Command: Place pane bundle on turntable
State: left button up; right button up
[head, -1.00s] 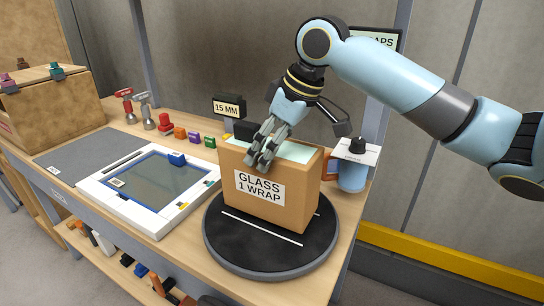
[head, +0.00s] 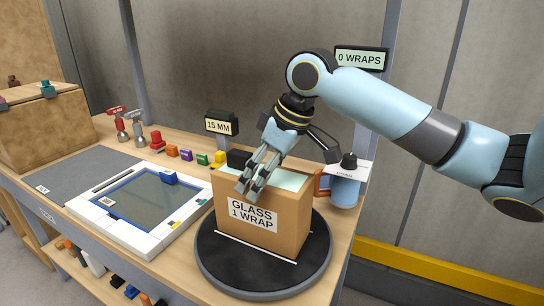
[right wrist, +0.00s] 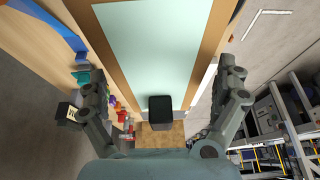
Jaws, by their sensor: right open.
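The pane bundle (head: 285,215), a tan block labelled GLASS 1 WRAP with a pale green top, stands upright on the dark round turntable (head: 225,265). A white line on the turntable shows along its front foot. My right gripper (head: 252,184) is over the bundle's left top part, its fingers pointing down and hiding some of the top. In the right wrist view the open fingers lie on either side of the bundle's pale top (right wrist: 150,45), with gaps showing. I cannot tell whether a finger touches it. My left gripper is not in view.
A black block (head: 238,158) sits at the bundle's far left end. A blue container (head: 345,193) stands close behind the turntable. A white framed panel (head: 140,200) lies to the left. Small coloured blocks, a 15 MM sign (head: 220,126) and a 0 WRAPS sign (head: 360,59) stand behind.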

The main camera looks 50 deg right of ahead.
jog(key=p+v, duration=0.1)
jog(key=v, duration=0.8)
jog(key=shift+d+r, duration=0.1)
jog(key=shift+r, duration=0.25)
jog(key=shift+p+v, duration=0.5)
jog(key=shift+v, duration=0.45)
